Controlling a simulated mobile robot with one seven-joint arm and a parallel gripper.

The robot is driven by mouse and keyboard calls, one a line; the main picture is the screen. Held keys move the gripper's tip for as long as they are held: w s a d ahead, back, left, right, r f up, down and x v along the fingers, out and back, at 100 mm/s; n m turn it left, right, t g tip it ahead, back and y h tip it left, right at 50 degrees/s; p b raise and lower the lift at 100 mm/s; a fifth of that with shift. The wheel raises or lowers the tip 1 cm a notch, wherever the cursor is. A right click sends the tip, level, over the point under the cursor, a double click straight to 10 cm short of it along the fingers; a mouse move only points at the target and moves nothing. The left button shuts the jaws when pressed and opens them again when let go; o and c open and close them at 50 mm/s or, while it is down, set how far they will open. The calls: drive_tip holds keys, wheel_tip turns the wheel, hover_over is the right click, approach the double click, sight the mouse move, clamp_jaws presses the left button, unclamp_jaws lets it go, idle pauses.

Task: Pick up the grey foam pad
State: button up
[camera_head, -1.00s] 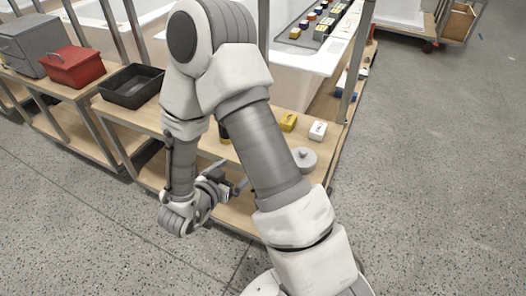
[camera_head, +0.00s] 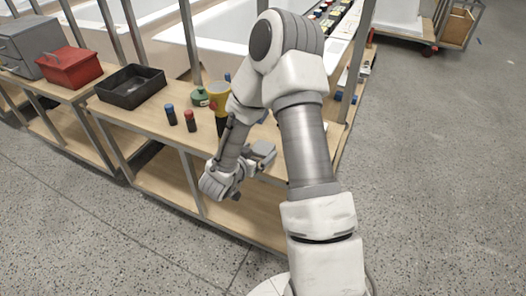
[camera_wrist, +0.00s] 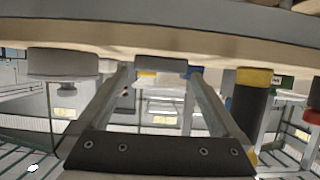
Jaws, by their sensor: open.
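The grey foam pad (camera_wrist: 160,66) shows in the wrist view as a small flat grey block near the bench edge, between the fingertips as pictured. In the head view a grey block (camera_head: 262,151) at the front bench edge, just beyond the gripper, looks like the same pad. My gripper (camera_wrist: 157,76) is open, with its two fingers spread and nothing held. In the head view my gripper (camera_head: 242,174) is beside the bench's front edge, partly hidden by my own wrist. Whether the fingers reach the pad's sides cannot be told.
A wider grey round piece (camera_wrist: 62,63) stands left of the pad in the wrist view, and a black-and-yellow piece (camera_wrist: 252,92) right. On the bench (camera_head: 150,115) are a black tray (camera_head: 131,88), blue (camera_head: 171,114) and red (camera_head: 190,120) cylinders, and a green item (camera_head: 200,96).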

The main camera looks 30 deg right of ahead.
sight(263, 149)
drive_tip(key=shift+x, duration=1.15)
drive_tip(key=c, duration=1.2)
drive_tip(key=shift+r, duration=0.15)
